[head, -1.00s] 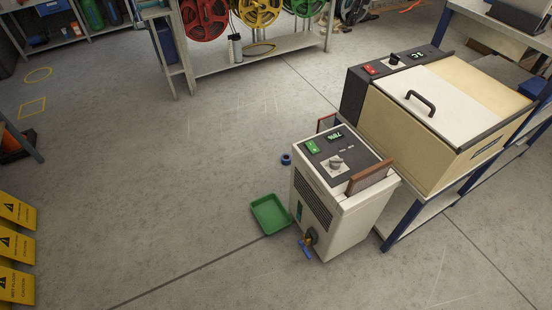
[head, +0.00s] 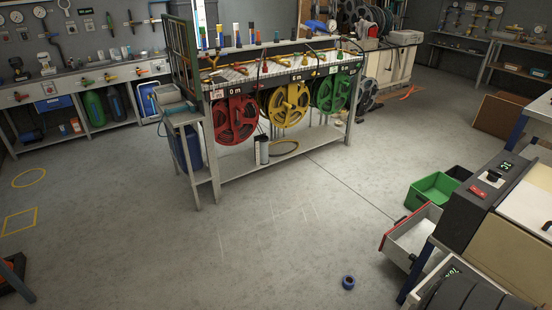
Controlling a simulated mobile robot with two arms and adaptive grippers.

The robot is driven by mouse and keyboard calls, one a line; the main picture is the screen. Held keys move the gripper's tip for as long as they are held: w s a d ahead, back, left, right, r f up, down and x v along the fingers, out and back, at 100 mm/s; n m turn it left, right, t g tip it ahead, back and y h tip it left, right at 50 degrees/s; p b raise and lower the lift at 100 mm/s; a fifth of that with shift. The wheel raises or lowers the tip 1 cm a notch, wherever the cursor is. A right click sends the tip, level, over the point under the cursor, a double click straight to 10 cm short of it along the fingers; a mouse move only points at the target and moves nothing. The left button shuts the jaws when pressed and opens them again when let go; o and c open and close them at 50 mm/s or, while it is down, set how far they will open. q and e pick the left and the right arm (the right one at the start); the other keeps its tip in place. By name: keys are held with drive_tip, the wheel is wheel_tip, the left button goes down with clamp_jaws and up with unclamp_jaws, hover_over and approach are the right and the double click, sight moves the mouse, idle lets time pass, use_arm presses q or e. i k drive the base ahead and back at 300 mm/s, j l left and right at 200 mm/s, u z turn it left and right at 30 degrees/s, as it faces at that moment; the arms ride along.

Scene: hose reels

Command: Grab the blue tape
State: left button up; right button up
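The blue tape (head: 348,282) is a small dark blue roll on the grey floor, at the lower middle right of the head view. It lies apart from other things, left of the machines at the right edge. Neither of my grippers is in view.
A metal stand (head: 275,165) holds red, yellow and green hose reels at the back middle. An open drawer (head: 410,240), a green crate (head: 433,190) and a beige machine (head: 510,230) crowd the right. The floor (head: 215,255) left of the tape is clear.

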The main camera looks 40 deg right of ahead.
sight(350, 278)
drive_tip(key=i+z, duration=0.25)
drive_tip(key=i, duration=0.35)
drive_tip(key=i+j+z, duration=0.1)
drive_tip(key=i+z, duration=0.15)
drive_tip(key=i, duration=0.3)
drive_tip(key=i+j+z, duration=0.25)
drive_tip(key=i, duration=0.35)
drive_tip(key=i+z, duration=0.2)
drive_tip(key=z, duration=0.2)
drive_tip(key=i+z, duration=0.2)
drive_tip(key=z, duration=0.25)
drive_tip(key=i+z, duration=0.15)
drive_tip(key=z, duration=0.25)
drive_tip(key=i+j+z, duration=0.15)
drive_tip(key=z, duration=0.25)
drive_tip(key=i+j+z, duration=0.15)
drive_tip(key=z, duration=0.3)
